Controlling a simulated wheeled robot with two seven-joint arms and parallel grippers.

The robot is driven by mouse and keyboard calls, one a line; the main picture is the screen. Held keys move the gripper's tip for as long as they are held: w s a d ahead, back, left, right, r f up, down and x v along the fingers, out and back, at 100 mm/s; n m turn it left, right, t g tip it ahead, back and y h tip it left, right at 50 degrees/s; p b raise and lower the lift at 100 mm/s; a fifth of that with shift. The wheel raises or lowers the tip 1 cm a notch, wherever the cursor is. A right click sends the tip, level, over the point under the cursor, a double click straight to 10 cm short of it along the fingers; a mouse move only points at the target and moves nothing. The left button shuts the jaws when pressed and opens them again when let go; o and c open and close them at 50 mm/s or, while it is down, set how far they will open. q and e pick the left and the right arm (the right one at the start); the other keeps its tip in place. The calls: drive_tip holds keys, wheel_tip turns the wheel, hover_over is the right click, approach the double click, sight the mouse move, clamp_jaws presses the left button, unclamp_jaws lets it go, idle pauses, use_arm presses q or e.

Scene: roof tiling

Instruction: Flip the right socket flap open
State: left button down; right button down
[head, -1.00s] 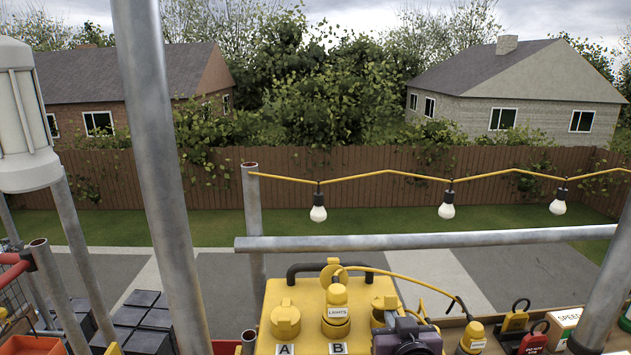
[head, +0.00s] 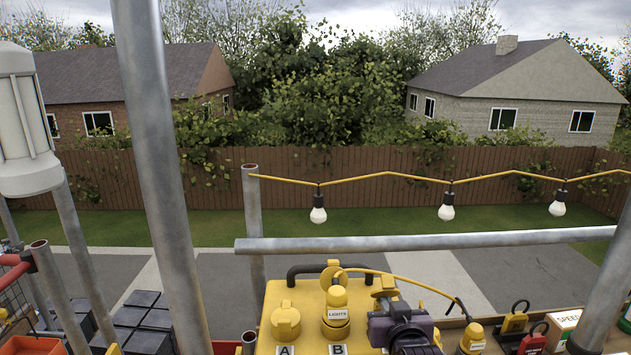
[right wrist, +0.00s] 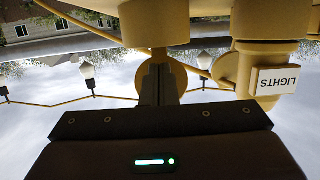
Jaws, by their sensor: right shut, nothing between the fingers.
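The yellow socket box (head: 307,305) stands at the bottom centre of the head view. Socket A on the left has its round flap (head: 285,320) down. The LIGHTS plug (head: 336,312) is in socket B, with that socket's flap (head: 331,271) raised behind; the plug also shows in the right wrist view (right wrist: 275,82). At the right socket, a yellow part, apparently its flap (head: 384,284), sticks up behind my right gripper (head: 383,304). My gripper hides the socket below. In the right wrist view, the shut, empty fingers (right wrist: 160,88) are close to a yellow round part (right wrist: 154,24); contact is unclear.
A yellow cable arches from the LIGHTS plug to a yellow-based fitting (head: 473,338) on the right. Padlocks (head: 515,318) and a SPEED box (head: 565,325) lie farther right. A scaffold rail (head: 430,241) crosses behind the box, with upright poles (head: 160,170) at left.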

sight(385, 294)
drive_tip(key=shift+w+r, duration=0.15)
drive_tip(key=shift+w, duration=1.55)
drive_tip(key=shift+s+r+p, duration=0.3)
drive_tip(key=shift+s+p, duration=0.3)
drive_tip(key=shift+p, duration=0.05)
drive_tip(key=p+v, duration=0.3)
drive_tip(key=v, duration=0.1)
drive_tip(key=shift+r, duration=0.15)
drive_tip(key=p+v, duration=0.2)
drive_tip(key=v, duration=0.2)
drive_tip(key=shift+s+r+p, duration=0.1)
drive_tip(key=shift+p, duration=0.2)
